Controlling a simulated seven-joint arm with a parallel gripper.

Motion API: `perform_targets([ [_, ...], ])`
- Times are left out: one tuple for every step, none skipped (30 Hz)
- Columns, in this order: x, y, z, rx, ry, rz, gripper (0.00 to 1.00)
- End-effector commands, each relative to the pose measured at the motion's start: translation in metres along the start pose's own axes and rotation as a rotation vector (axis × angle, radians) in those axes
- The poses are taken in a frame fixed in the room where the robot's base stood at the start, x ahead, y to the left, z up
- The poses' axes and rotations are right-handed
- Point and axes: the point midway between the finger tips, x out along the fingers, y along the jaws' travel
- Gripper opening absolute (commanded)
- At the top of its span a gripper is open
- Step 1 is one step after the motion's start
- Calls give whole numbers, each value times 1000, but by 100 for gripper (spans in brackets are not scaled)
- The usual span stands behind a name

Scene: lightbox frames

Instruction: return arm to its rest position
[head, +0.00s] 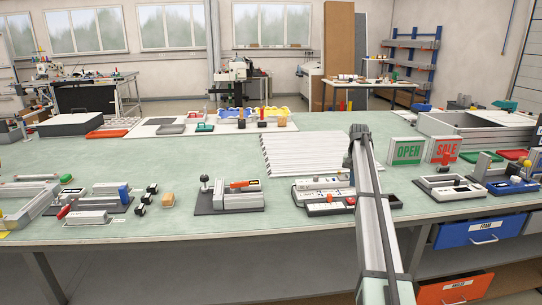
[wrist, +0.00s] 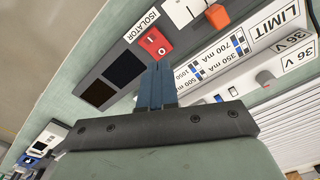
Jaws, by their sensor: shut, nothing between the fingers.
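My gripper (wrist: 155,68) shows in the wrist view with its two blue-grey fingers together and nothing between them. It is above the bench, over the near edge of the electrical units. In the head view my arm rises from the bottom right to a dark end over the bench. The fingertips cannot be made out there. In the wrist view a red switch (wrist: 154,42) marked ISOLATOR lies just beyond the fingertips. Whether the fingers touch anything below is hard to tell.
White driver units (head: 320,190) lie near the arm's end, with a ribbed white panel (head: 303,153) behind. OPEN (head: 407,151) and SALE (head: 443,151) signs stand to the right. A clamp fixture (head: 229,197) is to the left. The bench's middle left (head: 190,155) is clear.

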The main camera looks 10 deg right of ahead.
Motion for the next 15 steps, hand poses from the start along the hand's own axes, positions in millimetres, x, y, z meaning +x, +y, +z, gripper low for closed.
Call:
perform_targets([
  [5,0,16,-1,-2,8,0],
  [8,0,25,0,-4,15,0],
  [12,0,39,1,-5,26,0],
  [16,0,51,2,-7,35,0],
  [20,0,63,2,-9,45,0],
  [26,1,80,2,-11,59,0],
  [32,0,92,2,-14,70,0],
  [38,0,104,1,-16,80,0],
  [47,1,120,1,-21,94,0],
  [55,1,131,-1,-25,103,0],
  [65,0,143,-5,-30,112,0],
  [80,-1,156,-13,-38,121,0],
  [91,-2,162,-19,-45,125,0],
  [101,-3,166,-25,-51,128,0],
  [115,-5,172,-34,-60,131,0],
])
